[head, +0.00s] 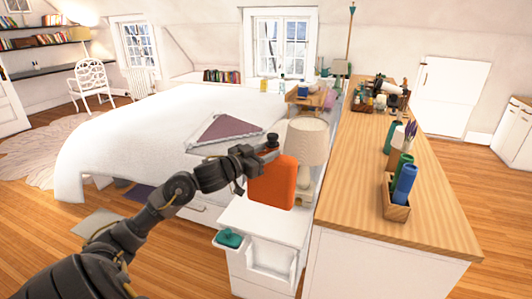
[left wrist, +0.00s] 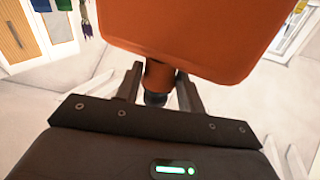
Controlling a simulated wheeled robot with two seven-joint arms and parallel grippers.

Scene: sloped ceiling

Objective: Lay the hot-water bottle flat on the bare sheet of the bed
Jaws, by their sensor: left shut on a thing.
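The orange hot-water bottle (head: 271,184) hangs upright, stopper end up, from my left gripper (head: 268,152). In the left wrist view, the bottle's orange body (left wrist: 200,30) fills the top, and its neck sits between the fingers of my left gripper (left wrist: 160,85), which is shut on it. In the head view the bottle is in front of the lamp and close to the white bedside stand. The bed (head: 130,130) has a white cover, with a mauve triangular patch (head: 226,129) showing to the left of the bottle. My right gripper is not in view.
A white bedside stand (head: 258,222) bears a lamp (head: 305,142) close to the bottle. A teal object (head: 229,238) sits at its front left. A long wooden counter (head: 355,200) with several items stands on the right. Wooden floor is clear at far right.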

